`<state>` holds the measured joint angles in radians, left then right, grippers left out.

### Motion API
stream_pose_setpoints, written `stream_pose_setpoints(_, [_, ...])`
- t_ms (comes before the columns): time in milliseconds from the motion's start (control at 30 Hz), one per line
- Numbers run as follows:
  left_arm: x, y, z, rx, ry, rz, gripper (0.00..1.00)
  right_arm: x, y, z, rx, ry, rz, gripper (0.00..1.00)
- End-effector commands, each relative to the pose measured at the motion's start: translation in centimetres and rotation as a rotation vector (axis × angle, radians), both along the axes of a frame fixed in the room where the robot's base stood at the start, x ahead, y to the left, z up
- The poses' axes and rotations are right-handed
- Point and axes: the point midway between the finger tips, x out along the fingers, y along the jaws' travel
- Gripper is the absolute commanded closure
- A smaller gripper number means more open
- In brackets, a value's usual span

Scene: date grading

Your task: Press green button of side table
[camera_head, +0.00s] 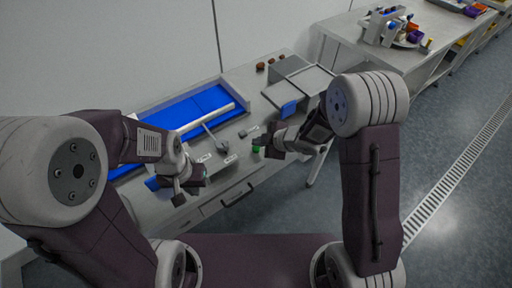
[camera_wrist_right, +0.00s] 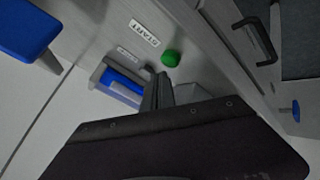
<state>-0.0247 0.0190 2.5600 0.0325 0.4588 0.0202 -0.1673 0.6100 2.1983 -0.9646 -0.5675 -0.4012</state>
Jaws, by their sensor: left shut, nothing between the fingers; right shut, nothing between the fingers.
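The green button (camera_head: 256,149) sits near the front edge of the side table (camera_head: 241,176). In the right wrist view the green button (camera_wrist_right: 171,58) is a small dome beside a label reading START (camera_wrist_right: 145,32). My right gripper (camera_head: 262,142) is shut and empty, close to the button; its fingertips (camera_wrist_right: 160,80) appear just short of the button in the wrist view. I cannot tell whether they touch. My left gripper (camera_head: 181,196) is shut and empty over the table's front left part.
A blue-lined tray (camera_head: 190,110) lies at the back of the table. A grey box with a blue part (camera_head: 290,108) stands to the right. A drawer handle (camera_wrist_right: 256,38) is on the front face. Another table (camera_head: 345,24) with containers stands at the back right.

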Motion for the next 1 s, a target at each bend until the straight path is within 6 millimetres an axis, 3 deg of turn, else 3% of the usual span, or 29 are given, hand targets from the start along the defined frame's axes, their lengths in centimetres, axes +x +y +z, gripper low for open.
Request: stream_pose_setpoints(1000, [0.0, 0.0, -0.67, 0.0, 0.0, 0.0, 1.0, -0.01, -0.01, -0.84, 0.0, 0.0, 0.0, 1.0])
